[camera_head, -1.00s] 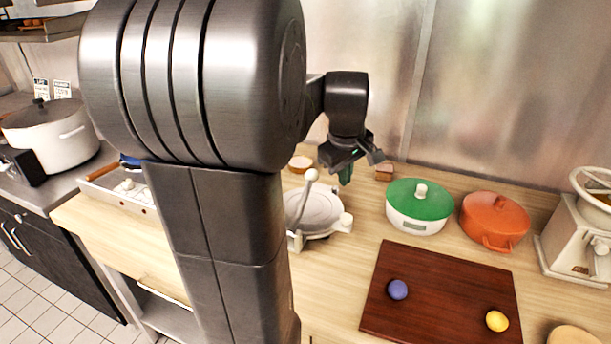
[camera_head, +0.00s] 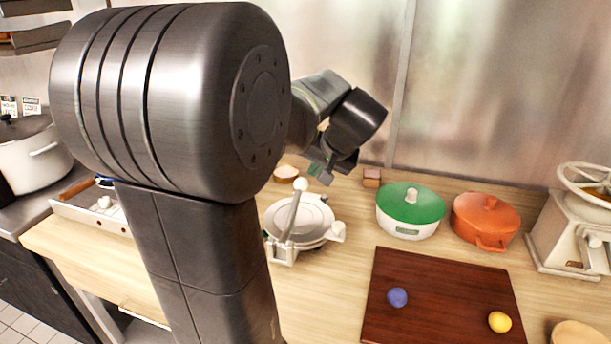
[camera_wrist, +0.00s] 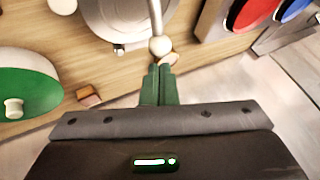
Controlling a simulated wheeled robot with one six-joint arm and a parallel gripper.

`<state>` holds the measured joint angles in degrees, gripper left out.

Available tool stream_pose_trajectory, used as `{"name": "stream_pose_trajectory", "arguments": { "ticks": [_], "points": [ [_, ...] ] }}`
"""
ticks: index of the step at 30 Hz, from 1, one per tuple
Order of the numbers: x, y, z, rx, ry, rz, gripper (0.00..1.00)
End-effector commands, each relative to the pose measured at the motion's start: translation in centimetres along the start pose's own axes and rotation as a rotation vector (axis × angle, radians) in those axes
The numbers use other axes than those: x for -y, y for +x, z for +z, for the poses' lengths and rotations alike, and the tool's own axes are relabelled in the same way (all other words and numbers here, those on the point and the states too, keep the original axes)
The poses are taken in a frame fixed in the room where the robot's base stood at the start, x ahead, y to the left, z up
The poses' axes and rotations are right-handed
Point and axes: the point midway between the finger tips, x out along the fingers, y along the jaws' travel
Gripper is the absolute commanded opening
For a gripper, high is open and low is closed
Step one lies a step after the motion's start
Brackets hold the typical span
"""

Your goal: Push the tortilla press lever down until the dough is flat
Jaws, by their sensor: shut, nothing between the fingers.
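The tortilla press (camera_head: 316,218) is a pale metal round press on the wooden counter. Its round plate lies flat, and I see no dough. The lever (camera_head: 291,215) stands up, slightly tilted, with a ball knob (camera_head: 300,184) at its top. My gripper (camera_head: 322,171) is behind and above the press, just right of the knob in the head view. In the wrist view my green fingers (camera_wrist: 160,76) are together and empty. Their tips point at the lever's knob (camera_wrist: 160,46) and appear close to it; I cannot tell whether they touch. The press plate (camera_wrist: 105,12) is partly cut off there.
A green-lidded pot (camera_head: 411,211) and an orange pot (camera_head: 485,221) stand right of the press. A dark red board (camera_head: 440,290) holds a blue ball (camera_head: 397,297) and a yellow ball (camera_head: 499,321). A small brown block (camera_head: 372,177) lies behind. A white grinder (camera_head: 570,235) stands far right.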

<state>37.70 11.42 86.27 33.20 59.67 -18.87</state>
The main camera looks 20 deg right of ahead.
Motion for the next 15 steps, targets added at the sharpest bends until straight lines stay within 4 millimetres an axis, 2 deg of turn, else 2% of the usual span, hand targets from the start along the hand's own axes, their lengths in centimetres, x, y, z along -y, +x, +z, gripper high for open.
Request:
{"name": "stream_pose_trajectory", "arguments": {
  "ticks": [1, 6, 10, 15],
  "points": [
    [0.1, 1.1, 0.0, 0.004, -0.001, -0.001, 0.00],
    [0.1, 3.9, 0.0, 0.004, -0.001, 0.000, 0.00],
    [0.0, 5.2, 0.0, 0.001, -0.001, 0.001, 0.00],
    [0.0, 5.8, 0.0, 0.000, -0.002, 0.001, 0.00]
  ]
}}
